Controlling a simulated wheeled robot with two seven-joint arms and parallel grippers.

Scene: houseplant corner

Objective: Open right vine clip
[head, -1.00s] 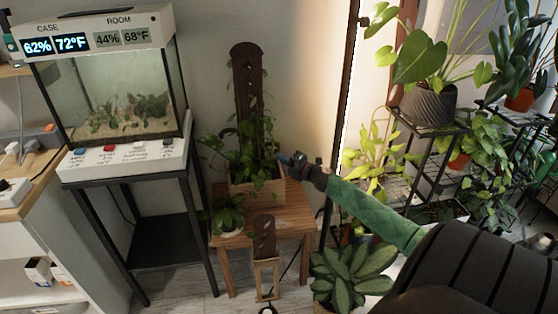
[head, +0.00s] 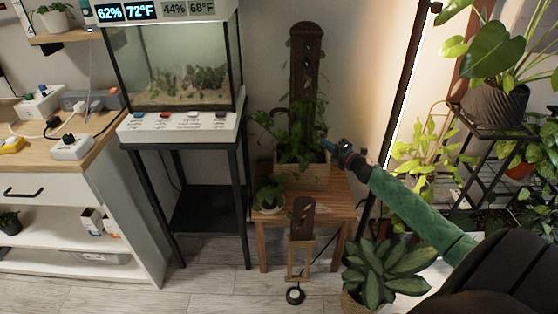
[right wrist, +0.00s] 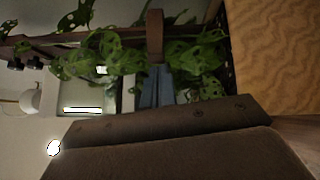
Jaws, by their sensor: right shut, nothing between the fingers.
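A dark brown post (head: 304,70) with small clip-like knobs stands behind a leafy vine (head: 297,140) in a wooden planter box (head: 315,175). My right gripper (head: 326,144), with blue fingers, is at the right side of the vine, above the box's right edge. In the right wrist view, its fingers (right wrist: 156,86) are shut and empty, pointing at a brown upright piece (right wrist: 155,36) among the leaves. I cannot tell if they touch it. Dark knobs (right wrist: 24,63) show at the left there. Which one is the right vine clip is unclear. My left gripper is out of view.
The planter stands on a small wooden table (head: 335,207) with a small potted plant (head: 270,195). A glass case (head: 180,65) on a black stand is to the left. A large-leaved plant (head: 385,268) and a black plant rack (head: 480,130) are to the right.

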